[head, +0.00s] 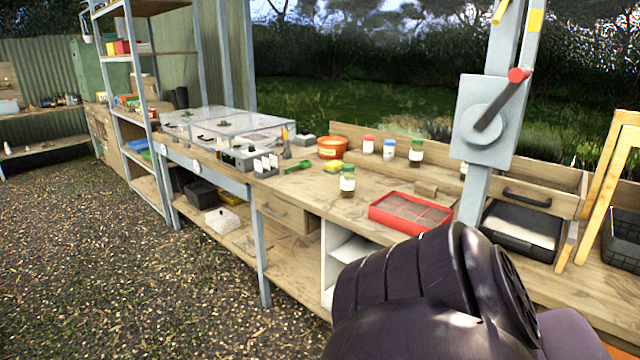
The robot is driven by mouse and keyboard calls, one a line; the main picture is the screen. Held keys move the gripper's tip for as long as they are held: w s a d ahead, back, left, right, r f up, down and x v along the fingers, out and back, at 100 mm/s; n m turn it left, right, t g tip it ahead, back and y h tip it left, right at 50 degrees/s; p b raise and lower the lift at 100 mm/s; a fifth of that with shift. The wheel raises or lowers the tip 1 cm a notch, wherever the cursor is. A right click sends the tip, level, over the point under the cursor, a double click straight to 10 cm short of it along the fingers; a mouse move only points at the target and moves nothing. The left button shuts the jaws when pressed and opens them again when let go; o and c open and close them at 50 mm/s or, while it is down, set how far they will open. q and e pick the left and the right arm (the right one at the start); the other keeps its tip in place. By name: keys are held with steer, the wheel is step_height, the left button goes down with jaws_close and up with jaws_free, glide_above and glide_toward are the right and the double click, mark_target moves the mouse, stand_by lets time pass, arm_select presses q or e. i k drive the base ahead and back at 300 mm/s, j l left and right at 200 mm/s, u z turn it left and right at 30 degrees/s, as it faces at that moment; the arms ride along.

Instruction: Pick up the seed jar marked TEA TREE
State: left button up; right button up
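Several small seed jars stand on the wooden bench (325,207), and their labels are too small to read, so I cannot tell which is marked TEA TREE. One jar with a green lid (347,182) stands upright near the bench's front edge. Along the back board stand a jar with a red lid (368,146), a jar with a blue lid (389,150) and another green-lidded jar (416,154). Part of a further pale object shows beside the grey post. Neither gripper is in view; a dark link of my arm fills the bottom right.
A red tray (411,213) lies right of the front jar. An orange tub (332,148), a yellow sponge-like block (333,166) and a green scoop (298,166) are to the left. A grey post (488,130) with a crank rises at right. Gravel floor is clear at left.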

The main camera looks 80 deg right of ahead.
mark_target(347, 179)
steer(key=i+j+z, duration=0.1)
steer(key=i+z, duration=0.2)
steer(key=i, duration=0.25)
steer(key=i+j+z, duration=0.2)
steer(key=i+z, duration=0.15)
steer(key=i, duration=0.15)
steer(key=i+l+z, duration=0.1)
steer(key=i+z, duration=0.45)
steer(key=z, duration=0.15)
steer(key=i+z, duration=0.25)
steer(key=z, duration=0.15)
steer(key=i+z, duration=0.4)
steer(key=i+j+z, duration=0.15)
steer(key=i+z, duration=0.25)
steer(key=i, duration=0.25)
steer(key=z, duration=1.4)
